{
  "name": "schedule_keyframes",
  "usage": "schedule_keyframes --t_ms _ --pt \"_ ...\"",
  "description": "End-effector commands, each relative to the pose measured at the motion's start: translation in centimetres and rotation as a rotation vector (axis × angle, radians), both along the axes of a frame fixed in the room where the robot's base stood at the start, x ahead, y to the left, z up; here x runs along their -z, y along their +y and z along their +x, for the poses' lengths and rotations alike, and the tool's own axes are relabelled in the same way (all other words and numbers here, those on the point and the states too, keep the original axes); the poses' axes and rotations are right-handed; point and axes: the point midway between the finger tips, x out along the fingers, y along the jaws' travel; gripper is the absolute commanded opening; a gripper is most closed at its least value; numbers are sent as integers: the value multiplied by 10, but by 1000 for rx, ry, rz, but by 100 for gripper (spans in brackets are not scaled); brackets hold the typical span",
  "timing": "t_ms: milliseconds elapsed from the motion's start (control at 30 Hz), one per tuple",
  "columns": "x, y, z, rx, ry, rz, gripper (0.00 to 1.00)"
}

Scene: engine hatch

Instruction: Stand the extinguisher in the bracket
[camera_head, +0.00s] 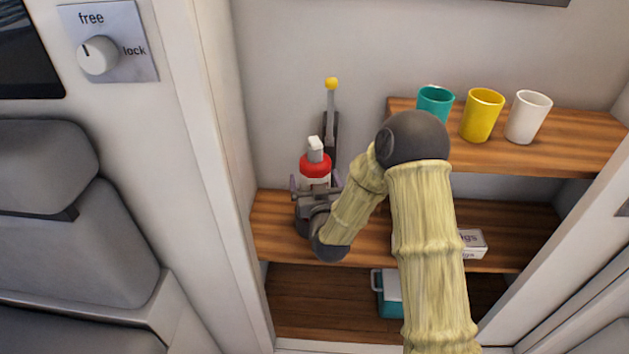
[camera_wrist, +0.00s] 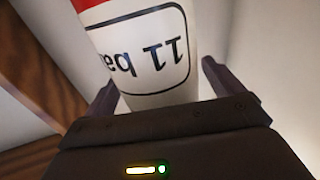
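The extinguisher (camera_head: 315,168), with a white top and a red band, stands roughly upright near the back wall at the left end of the middle shelf. Its white body (camera_wrist: 150,55), printed "11 ba…", fills the space between my fingers in the wrist view. My gripper (camera_head: 317,190) reaches around it from the front; my fingers (camera_wrist: 160,75) lie either side, with a small gap visible on the right. A dark bracket (camera_head: 331,128) with an upright grey lever and yellow knob (camera_head: 331,83) is on the wall just behind. The extinguisher's base and the lower bracket are hidden.
Teal (camera_head: 435,100), yellow (camera_head: 482,114) and white (camera_head: 527,117) cups stand on the upper right shelf (camera_head: 560,155). A white box (camera_head: 472,243) is on the middle shelf, partly behind my arm. A teal-and-white container (camera_head: 388,292) sits below.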

Motion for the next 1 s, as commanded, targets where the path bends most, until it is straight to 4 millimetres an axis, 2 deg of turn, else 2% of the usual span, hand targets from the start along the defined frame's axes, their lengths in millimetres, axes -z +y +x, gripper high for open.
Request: schedule_keyframes --t_ms 267,367,833,1000 --pt "-3 5 -2 -8 1 0 93" --pt "-1 3 -12 -9 2 0 93" --pt "-1 -18 -93 -4 4 -3 93" --pt "-6 -19 -99 -1 5 0 93"
